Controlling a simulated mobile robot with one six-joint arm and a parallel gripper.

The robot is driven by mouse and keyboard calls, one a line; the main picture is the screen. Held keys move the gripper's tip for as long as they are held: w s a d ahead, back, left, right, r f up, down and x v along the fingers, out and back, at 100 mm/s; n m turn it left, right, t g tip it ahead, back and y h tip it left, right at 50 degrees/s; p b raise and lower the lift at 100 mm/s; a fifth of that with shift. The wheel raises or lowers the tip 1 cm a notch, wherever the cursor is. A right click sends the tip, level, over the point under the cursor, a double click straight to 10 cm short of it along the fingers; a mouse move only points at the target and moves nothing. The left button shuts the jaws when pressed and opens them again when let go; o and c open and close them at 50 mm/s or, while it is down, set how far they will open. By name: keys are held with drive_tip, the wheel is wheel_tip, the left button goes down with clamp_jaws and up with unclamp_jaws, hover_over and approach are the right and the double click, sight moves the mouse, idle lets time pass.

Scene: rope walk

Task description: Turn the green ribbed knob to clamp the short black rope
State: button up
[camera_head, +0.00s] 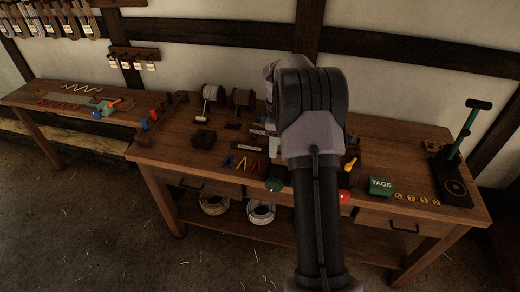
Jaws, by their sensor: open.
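A green knob (274,185) sits at the front edge of the main workbench, just left of my arm. Ribs on it are too small to make out. A red knob (345,197) sits at the same edge, just right of my arm. My dark arm rises through the middle of the picture and covers the bench between and behind the two knobs. I cannot make out the short black rope or any clamp jaws.
The workbench (210,160) holds spools (212,93), coloured pliers (243,163), a green TAGS box (381,187) and yellow tags (410,197). A green-handled lever press (463,140) stands at the right end. Coils (261,212) lie on the lower shelf. The floor (100,230) in front is clear.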

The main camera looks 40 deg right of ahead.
drive_tip(key=b, duration=0.2)
hover_over(273, 179)
wheel_tip(273, 179, down, 6)
wheel_tip(273, 179, down, 11)
drive_tip(key=b, duration=0.2)
drive_tip(key=shift+s+f+b, duration=0.1)
drive_tip(key=shift+f+b, duration=0.05)
drive_tip(key=shift+b, duration=0.25)
clamp_jaws()
